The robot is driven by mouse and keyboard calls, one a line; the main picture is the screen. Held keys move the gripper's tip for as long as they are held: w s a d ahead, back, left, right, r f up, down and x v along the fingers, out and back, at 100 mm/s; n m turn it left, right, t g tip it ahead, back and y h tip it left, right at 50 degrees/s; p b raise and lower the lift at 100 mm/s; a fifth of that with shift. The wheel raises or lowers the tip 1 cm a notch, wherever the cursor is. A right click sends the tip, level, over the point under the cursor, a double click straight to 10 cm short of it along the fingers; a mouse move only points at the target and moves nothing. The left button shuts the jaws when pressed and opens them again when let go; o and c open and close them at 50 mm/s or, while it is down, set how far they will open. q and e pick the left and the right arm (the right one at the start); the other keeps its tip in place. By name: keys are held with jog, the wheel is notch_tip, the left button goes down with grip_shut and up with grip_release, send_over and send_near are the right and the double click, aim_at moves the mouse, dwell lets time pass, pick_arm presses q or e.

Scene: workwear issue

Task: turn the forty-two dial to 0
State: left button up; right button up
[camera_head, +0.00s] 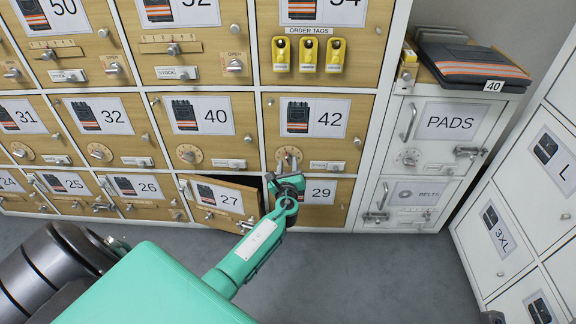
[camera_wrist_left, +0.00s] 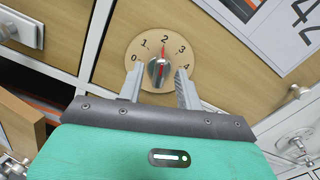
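The forty-two dial (camera_head: 289,155) is on the wooden door labelled 42 (camera_head: 326,118). In the left wrist view its round scale plate (camera_wrist_left: 146,50) is marked 0 to 4, and the red line on the grey knob (camera_wrist_left: 159,70) points at 2. My left gripper (camera_head: 286,180) is just in front of and below the dial in the head view. In the left wrist view its fingers (camera_wrist_left: 159,88) are open, one on each side of the knob, with gaps showing; I see no clear contact.
The door labelled 27 (camera_head: 222,197) stands ajar just left of my left gripper. Neighbouring door 40 (camera_head: 206,118) has its own dial (camera_head: 188,154). White PADS (camera_head: 444,123) and BELTS lockers stand to the right. The grey floor (camera_head: 370,275) in front is clear.

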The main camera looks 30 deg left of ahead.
pick_arm(q)
jog(key=shift+w+a, duration=0.4)
jog(key=shift+w, duration=0.2)
jog(key=c, duration=0.6)
jog(key=shift+c, duration=0.2)
